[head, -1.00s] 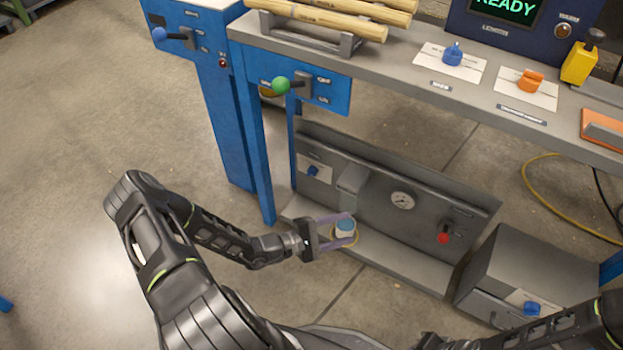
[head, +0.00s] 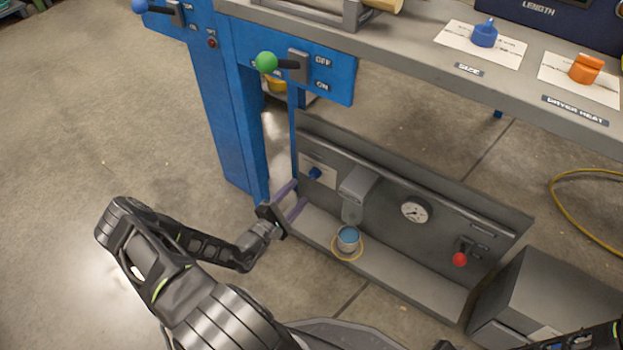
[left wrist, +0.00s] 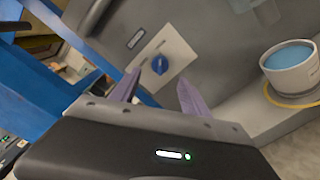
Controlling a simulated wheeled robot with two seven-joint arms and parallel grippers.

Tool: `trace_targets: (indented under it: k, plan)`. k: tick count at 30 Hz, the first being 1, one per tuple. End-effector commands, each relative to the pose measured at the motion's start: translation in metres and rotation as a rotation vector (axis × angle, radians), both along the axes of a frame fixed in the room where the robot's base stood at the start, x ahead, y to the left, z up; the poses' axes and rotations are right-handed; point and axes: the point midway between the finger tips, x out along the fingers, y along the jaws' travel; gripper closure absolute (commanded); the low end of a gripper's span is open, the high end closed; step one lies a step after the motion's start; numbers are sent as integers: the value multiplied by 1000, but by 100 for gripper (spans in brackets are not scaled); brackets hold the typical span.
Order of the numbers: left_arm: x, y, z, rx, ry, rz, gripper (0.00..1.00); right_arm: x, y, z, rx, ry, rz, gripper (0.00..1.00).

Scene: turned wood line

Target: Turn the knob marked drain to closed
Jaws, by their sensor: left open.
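A small blue knob (head: 315,173) sits on a white plate at the left end of the low grey panel. It also shows in the left wrist view (left wrist: 160,65), ahead of and between my fingertips, with clear space before it. A dark label is beside its plate; I cannot read it. My left gripper (head: 293,198) is open and empty, below and left of the knob, apart from it. Its two purple fingers also show in the left wrist view (left wrist: 156,88). My right gripper is not in view; only part of my right arm shows at the lower right.
A cup of blue liquid (head: 348,239) stands on the low ledge (head: 400,276), right of my left gripper, under a grey spout (head: 357,187). A gauge (head: 414,210) and red-tipped lever (head: 460,259) are farther right. A blue table leg (head: 254,150) stands close left.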

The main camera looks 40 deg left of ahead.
Motion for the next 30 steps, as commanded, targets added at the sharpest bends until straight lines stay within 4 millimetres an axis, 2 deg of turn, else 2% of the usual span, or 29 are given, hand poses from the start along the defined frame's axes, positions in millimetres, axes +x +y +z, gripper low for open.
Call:
trace_targets:
  k: [5,18,29,30]
  plan:
    - [11,0,-2,0,-1,-2,46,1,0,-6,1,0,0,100]
    - [72,1,-3,1,-1,-2,46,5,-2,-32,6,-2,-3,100]
    - [78,2,0,1,-1,-1,46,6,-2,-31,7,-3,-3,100]
    - [78,2,0,0,-1,-1,50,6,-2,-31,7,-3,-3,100]
